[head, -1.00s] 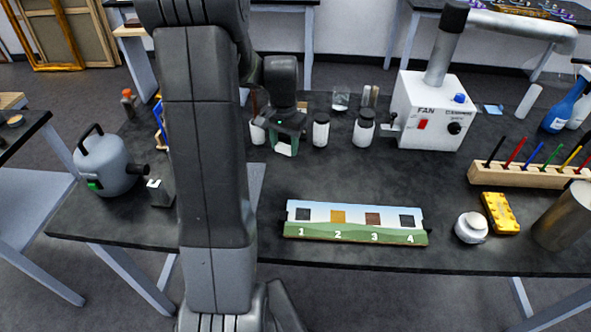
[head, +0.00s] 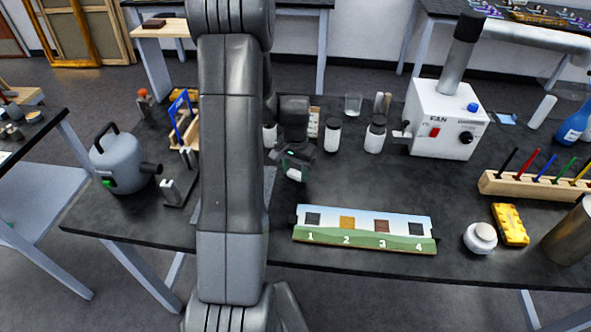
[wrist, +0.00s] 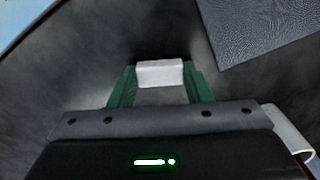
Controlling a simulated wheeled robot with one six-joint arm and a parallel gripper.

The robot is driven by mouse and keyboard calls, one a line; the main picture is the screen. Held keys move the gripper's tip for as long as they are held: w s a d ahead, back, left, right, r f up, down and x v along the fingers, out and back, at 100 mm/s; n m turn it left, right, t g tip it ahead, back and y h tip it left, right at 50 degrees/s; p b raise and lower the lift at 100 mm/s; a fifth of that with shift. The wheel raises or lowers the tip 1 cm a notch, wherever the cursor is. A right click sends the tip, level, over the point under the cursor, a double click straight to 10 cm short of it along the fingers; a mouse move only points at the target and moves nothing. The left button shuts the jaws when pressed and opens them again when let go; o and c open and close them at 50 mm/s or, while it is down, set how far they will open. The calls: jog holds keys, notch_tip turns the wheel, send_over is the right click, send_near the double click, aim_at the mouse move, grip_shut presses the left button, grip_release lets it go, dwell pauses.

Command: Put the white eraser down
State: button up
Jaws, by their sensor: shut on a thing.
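The white eraser (wrist: 160,73) is a small white block between the green fingers of my gripper (wrist: 160,88) in the wrist view. The fingers are shut on it from both sides. Dark tabletop shows beyond it; I cannot tell whether the eraser touches the table. In the head view my gripper (head: 294,171) points down over the dark table (head: 350,185), behind the numbered board, with a bit of white at its tip.
The board (head: 364,229) numbered 1 to 4 lies near the front edge. Jars (head: 332,135) and the fan box (head: 445,118) stand behind. A pen rack (head: 535,187), yellow block (head: 510,224) and white-lidded jar (head: 480,237) are at right. Bare table lies around my gripper.

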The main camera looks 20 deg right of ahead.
aim_at(295, 173)
jog(key=o, duration=1)
jog(key=shift+c, duration=0.2)
notch_tip(295, 173, up, 12)
jog(key=shift+b, duration=0.35)
notch_tip(295, 173, down, 13)
jog(key=shift+r, duration=0.15)
jog(key=shift+r+p, duration=0.5)
jog(key=shift+r, duration=0.8)
